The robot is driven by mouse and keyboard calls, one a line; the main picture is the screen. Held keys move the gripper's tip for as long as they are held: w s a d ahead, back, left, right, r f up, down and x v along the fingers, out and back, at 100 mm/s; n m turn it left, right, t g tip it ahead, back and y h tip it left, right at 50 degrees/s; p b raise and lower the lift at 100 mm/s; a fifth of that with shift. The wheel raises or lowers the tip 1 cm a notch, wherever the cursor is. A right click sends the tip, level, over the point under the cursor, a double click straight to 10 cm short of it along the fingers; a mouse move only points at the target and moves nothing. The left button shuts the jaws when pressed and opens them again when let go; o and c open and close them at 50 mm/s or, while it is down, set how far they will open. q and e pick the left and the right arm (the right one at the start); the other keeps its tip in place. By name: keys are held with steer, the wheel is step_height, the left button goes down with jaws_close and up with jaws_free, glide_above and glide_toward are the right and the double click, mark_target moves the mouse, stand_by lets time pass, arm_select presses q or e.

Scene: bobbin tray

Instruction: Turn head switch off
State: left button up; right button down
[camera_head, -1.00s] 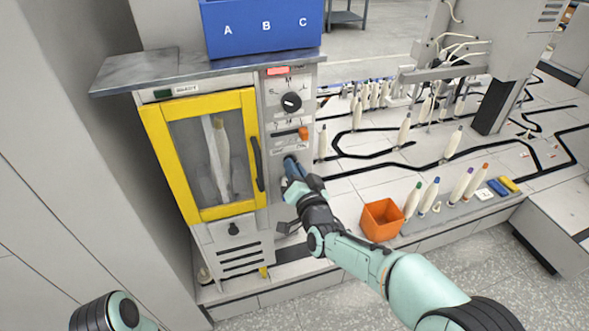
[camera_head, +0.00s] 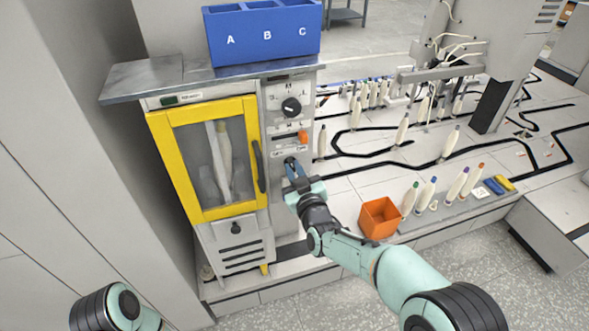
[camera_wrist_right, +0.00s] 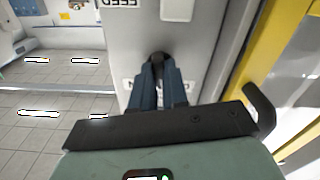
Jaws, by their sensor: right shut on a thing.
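The yellow-framed machine cabinet (camera_head: 158,160) stands left of centre, with a grey control panel (camera_head: 272,128) on its right side. My right gripper (camera_head: 291,163) is at the lower part of this panel. In the right wrist view its two blue fingers are shut on a small black switch knob (camera_wrist_right: 158,57). The fingers hide most of the knob and part of a label beside it, so I cannot read its position. Higher on the panel are a black rotary knob (camera_head: 291,107) and an orange switch (camera_head: 303,137). My left gripper is out of view.
A blue bin marked A, B, C (camera_head: 262,40) stands on the cabinet top. An orange box (camera_head: 379,219) and several bobbins stand to the right of my right arm. The cabinet's dark door handle (camera_head: 258,166) is close left of the gripper.

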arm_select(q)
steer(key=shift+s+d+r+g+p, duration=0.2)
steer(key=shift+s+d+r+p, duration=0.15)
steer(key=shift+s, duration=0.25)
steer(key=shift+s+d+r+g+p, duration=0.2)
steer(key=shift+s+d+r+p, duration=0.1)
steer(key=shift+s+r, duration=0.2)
arm_select(e)
steer(key=n, duration=0.5)
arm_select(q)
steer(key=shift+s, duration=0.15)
arm_select(e)
steer(key=shift+n, duration=0.3)
steer(key=c, duration=1.1)
jaws_free()
steer(key=shift+c, duration=0.2)
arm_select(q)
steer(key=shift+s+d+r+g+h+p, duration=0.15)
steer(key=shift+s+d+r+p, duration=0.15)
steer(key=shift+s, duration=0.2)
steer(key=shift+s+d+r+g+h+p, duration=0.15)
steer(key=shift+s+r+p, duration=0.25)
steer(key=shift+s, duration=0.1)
arm_select(e)
steer(key=v, duration=1.3)
steer(key=shift+s, duration=0.2)
steer(key=shift+d, duration=0.1)
